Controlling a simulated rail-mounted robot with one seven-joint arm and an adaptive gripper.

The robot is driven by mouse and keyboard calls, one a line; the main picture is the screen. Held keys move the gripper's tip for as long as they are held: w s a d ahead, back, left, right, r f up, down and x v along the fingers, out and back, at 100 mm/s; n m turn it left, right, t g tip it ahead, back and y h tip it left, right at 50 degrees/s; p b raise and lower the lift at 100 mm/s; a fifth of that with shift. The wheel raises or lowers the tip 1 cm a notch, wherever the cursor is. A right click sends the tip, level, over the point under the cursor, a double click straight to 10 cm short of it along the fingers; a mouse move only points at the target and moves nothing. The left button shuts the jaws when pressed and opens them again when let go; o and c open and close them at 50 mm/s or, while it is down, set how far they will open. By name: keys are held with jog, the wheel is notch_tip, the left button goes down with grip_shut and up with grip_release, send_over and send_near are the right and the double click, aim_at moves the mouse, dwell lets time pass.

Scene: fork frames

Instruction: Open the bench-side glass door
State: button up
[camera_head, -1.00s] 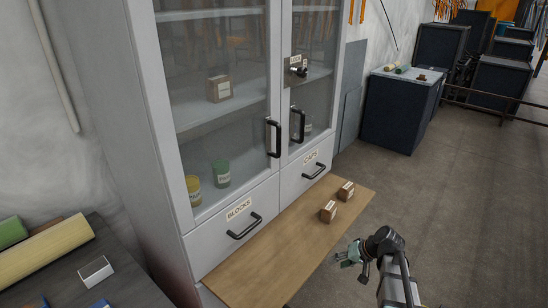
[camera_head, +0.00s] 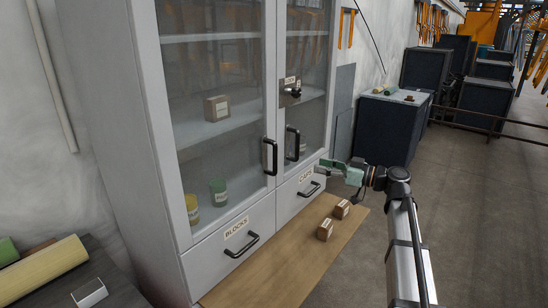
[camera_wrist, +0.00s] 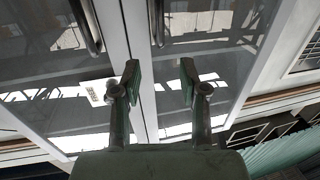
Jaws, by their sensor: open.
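A grey cabinet has two shut glass doors. The left glass door (camera_head: 215,100), on the side of the dark bench, has a black vertical bar handle (camera_head: 270,157) near its inner edge.
Drawers labelled BLOCKS (camera_head: 236,240) and CAPS (camera_head: 302,190) lie below the doors. A wooden board (camera_head: 275,265) juts out in front, bearing two small brown boxes (camera_head: 333,220). The dark bench (camera_head: 120,290) stands at the left. Open floor (camera_head: 470,215) lies to the right.

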jog(key=p, duration=0.5)
send_over(275, 173)
jog(key=shift+w, duration=0.45)
grip_shut()
